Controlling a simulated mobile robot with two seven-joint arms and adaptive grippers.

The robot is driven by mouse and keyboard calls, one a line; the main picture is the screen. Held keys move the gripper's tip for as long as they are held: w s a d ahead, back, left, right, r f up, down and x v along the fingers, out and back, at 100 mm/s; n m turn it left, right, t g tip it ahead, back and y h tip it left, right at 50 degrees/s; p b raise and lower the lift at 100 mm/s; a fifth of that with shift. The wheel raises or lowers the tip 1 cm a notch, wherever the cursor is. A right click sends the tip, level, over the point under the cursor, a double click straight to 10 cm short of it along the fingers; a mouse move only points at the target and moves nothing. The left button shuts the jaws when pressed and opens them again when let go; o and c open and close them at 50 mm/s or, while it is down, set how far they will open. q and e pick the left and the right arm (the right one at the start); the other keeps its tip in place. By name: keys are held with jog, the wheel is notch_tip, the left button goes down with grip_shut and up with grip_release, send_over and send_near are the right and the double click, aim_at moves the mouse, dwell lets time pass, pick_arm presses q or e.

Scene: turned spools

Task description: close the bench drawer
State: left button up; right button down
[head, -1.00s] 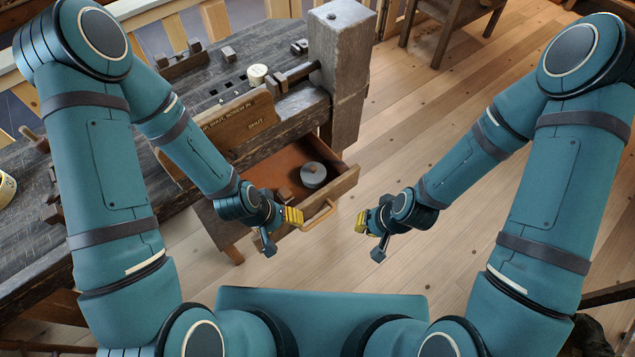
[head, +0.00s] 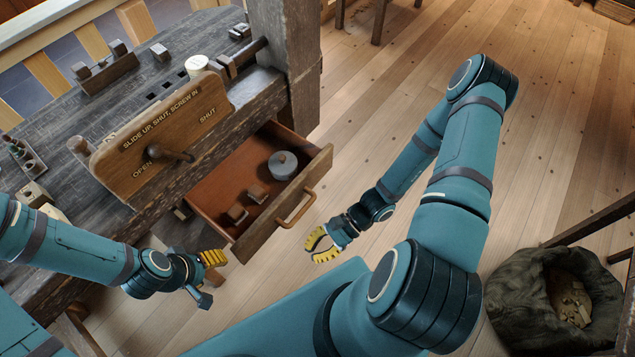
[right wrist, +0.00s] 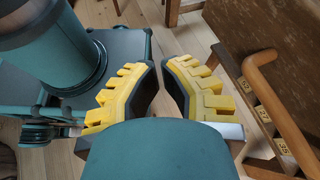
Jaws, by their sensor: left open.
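The bench drawer (head: 222,190) is pulled out from under the workbench in the head view. Its wooden front carries a loop handle (head: 297,209). Inside are a grey round piece with a knob (head: 283,165) and two small wooden blocks (head: 257,193). My right gripper (head: 312,250) is open and empty, in front of the drawer and apart from the handle. In the right wrist view its two yellow-backed fingers (right wrist: 162,68) are apart, with the handle (right wrist: 270,95) to their right. My left gripper (head: 222,258) is open and empty, just left of the drawer front's near corner.
The bench (head: 62,185) has a wooden board (head: 160,140) lettered "SLIDE UP, SHUT, SCREW IN", with a screw handle (head: 170,154). A thick post (head: 287,60) stands behind the drawer. A dark sack (head: 540,300) lies at lower right.

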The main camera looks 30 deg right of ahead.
jog(key=w+d+m+t+y, duration=0.1)
jog(key=w+d+m+t, duration=0.3)
jog(key=d+m+t, duration=0.35)
jog(key=m+t+h+b, duration=0.1)
jog(key=m+t+h, duration=0.6)
jog(key=m+t, duration=0.15)
send_near(316, 177)
jog(key=shift+t, duration=0.3)
jog(key=b+x, duration=0.2)
jog(key=x, duration=0.6)
jog(key=shift+a+f, duration=0.1)
jog(key=shift+a, duration=0.05)
jog(key=shift+w, duration=0.1)
jog(key=shift+n, duration=0.3)
